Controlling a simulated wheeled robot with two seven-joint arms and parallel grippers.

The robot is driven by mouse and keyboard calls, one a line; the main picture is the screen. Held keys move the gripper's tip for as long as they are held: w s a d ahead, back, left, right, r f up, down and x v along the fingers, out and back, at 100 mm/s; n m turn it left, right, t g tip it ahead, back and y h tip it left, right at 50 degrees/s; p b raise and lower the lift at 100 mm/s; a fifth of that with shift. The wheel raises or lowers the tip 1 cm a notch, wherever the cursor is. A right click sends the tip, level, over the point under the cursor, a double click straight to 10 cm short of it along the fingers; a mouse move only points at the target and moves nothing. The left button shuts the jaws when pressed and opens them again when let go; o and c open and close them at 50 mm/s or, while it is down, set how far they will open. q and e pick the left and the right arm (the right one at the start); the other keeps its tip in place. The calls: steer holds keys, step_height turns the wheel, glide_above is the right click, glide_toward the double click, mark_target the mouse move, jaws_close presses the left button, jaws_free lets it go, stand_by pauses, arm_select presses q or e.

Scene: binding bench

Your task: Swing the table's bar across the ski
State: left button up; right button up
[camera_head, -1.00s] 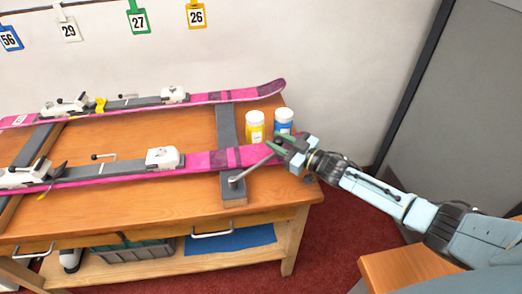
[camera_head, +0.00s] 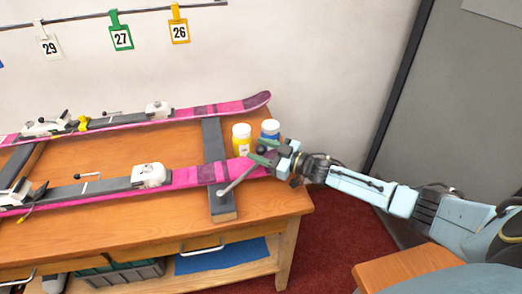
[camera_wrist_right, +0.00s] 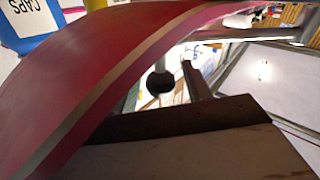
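The near pink ski (camera_head: 190,177) lies along the table on grey-topped cross supports. The bar (camera_head: 236,181) is a thin grey rod. It pivots near the front of the right support (camera_head: 213,150) and slants up and right over the ski's right end. My right gripper (camera_head: 264,152) is at the bar's far end, above the ski tip. Its green fingertips are close around a dark knob, and whether they grip it is unclear. In the right wrist view a black knob (camera_wrist_right: 160,83) shows beside the ski (camera_wrist_right: 95,85). My left gripper is out of view.
A yellow jar (camera_head: 241,141) and a blue jar (camera_head: 270,131) stand just behind my right gripper. A second pink ski (camera_head: 228,107) lies at the back. The wooden table (camera_head: 275,200) ends just right of the gripper. A wall is behind.

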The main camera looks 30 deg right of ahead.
steer(key=v, duration=1.3)
steer(key=shift+s+p, duration=0.2)
steer(key=shift+p, duration=0.25)
